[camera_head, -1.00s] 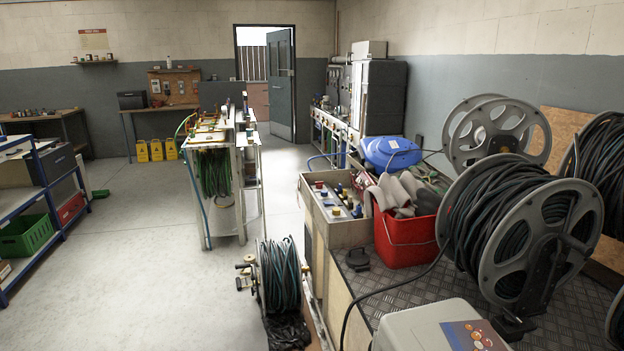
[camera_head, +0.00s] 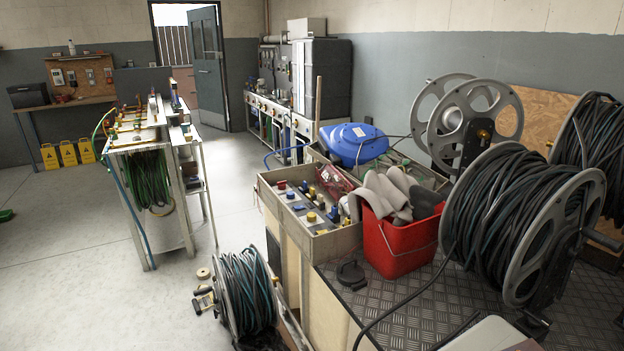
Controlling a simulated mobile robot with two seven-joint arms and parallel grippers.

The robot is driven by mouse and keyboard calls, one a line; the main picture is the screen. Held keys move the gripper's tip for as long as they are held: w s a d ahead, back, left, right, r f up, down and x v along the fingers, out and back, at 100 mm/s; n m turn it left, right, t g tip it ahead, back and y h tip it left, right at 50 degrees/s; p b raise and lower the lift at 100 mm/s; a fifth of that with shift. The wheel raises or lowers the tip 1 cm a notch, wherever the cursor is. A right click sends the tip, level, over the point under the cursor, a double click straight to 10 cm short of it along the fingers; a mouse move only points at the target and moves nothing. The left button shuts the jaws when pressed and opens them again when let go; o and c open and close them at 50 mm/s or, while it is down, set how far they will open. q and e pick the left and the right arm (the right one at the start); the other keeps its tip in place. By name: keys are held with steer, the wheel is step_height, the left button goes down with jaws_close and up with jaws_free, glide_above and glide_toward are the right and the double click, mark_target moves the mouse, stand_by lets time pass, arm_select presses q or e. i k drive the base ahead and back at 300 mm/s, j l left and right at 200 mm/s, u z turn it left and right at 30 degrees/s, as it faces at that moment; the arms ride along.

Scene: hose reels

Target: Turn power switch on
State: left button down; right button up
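No power switch can be made out for certain. A wooden board (camera_head: 82,74) on the back wall at the left carries several small boxes that look like switches or sockets, too small to tell their state. A pale casing (camera_head: 483,334) shows only in part at the bottom edge. Neither of my grippers is in view.
A hose reel (camera_head: 245,292) stands on the floor beside the metal-plated bench (camera_head: 440,300). The bench holds a red bucket (camera_head: 393,242), a parts crate (camera_head: 335,247) and large hose reels (camera_head: 515,220). Open floor (camera_head: 80,270) lies at the left, beside a cart (camera_head: 165,236).

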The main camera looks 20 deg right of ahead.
mark_target(282, 185)
steer(key=i+j+z, duration=0.8)
steer(key=j, duration=0.15)
steer(key=i+j, duration=0.25)
steer(key=i, duration=0.15)
steer(key=i+j, duration=0.55)
steer(key=i, duration=0.3)
steer(key=z, duration=1.45)
